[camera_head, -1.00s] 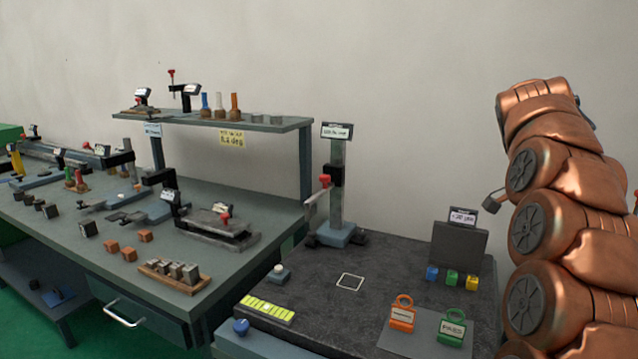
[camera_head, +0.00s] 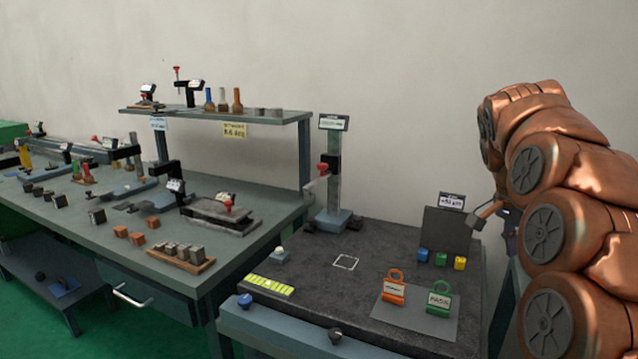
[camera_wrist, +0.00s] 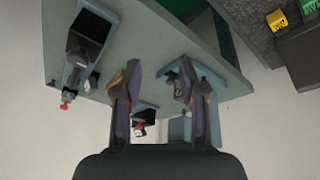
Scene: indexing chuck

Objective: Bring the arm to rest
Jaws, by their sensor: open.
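My copper-coloured arm (camera_head: 575,210) fills the right side of the head view, bent over and beside the right edge of the dark stone-topped table. In the wrist view my gripper (camera_wrist: 163,80) has its two dark fingers spread apart, with nothing between them. Its fingers show partly beside the arm in the head view, near the grey upright plate. The wrist view looks tilted past the fingers at a bench with instruments. I see no contact between the fingers and anything.
The dark table (camera_head: 300,262) holds a tall gauge stand (camera_head: 332,180), an orange tag (camera_head: 393,290), a green tag (camera_head: 439,300), small coloured blocks (camera_head: 440,259) and a grey upright plate (camera_head: 446,232). A bench (camera_head: 75,235) with many fixtures stands at left. The space above the dark table's middle is clear.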

